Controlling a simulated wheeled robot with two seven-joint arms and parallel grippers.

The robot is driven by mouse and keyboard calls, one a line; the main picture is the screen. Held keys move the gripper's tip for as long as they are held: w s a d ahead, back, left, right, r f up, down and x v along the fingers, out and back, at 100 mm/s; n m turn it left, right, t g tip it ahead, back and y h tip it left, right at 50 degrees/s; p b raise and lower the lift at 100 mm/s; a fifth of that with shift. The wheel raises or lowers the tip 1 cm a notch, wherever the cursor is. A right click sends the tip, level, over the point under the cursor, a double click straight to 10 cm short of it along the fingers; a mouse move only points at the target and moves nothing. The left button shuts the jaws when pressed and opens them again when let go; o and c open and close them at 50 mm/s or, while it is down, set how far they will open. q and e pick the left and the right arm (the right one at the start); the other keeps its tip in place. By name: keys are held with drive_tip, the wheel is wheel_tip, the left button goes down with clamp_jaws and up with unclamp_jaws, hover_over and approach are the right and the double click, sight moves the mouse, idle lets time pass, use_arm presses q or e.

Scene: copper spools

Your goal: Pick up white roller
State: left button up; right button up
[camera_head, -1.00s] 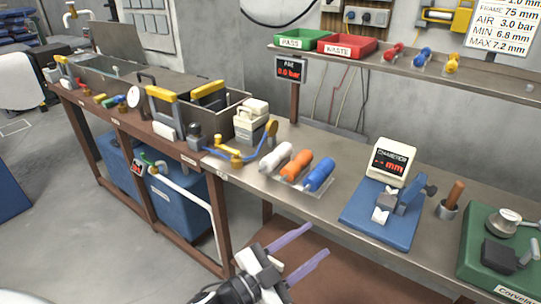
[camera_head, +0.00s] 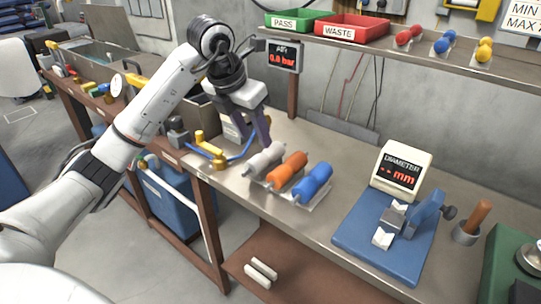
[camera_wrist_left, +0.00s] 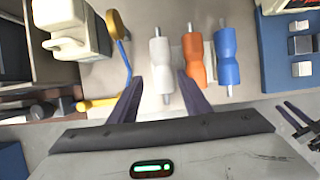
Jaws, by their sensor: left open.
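The white roller (camera_head: 265,159) lies on a clear stand on the bench, left of an orange roller (camera_head: 287,171) and a blue roller (camera_head: 313,182). In the left wrist view the white roller (camera_wrist_left: 160,65) shows between the two finger lines, with the orange roller (camera_wrist_left: 194,58) and blue roller (camera_wrist_left: 227,60) to its right. My left gripper (camera_head: 256,140) is open and empty, pointing down, above and behind the white roller. Its fingers (camera_wrist_left: 158,92) reach along both sides of the white roller in the wrist view, apparently not touching it. My right gripper is not visible.
A blue diameter gauge (camera_head: 385,232) stands to the right. A brass fixture with a blue hose (camera_head: 218,160) sits close on the left. A shelf holds a green PASS bin (camera_head: 293,20) and red WASTE bin (camera_head: 351,27). Bare bench lies between rollers and gauge.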

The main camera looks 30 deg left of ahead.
sight(263, 153)
use_arm(q)
drive_tip(key=x, duration=0.3)
drive_tip(key=shift+s+d, duration=0.1)
drive_tip(key=shift+s, duration=0.05)
drive_tip(key=x, duration=0.5)
drive_tip(key=shift+d+f+p, duration=0.1)
drive_tip(key=shift+p, duration=0.3)
drive_tip(key=c, duration=1)
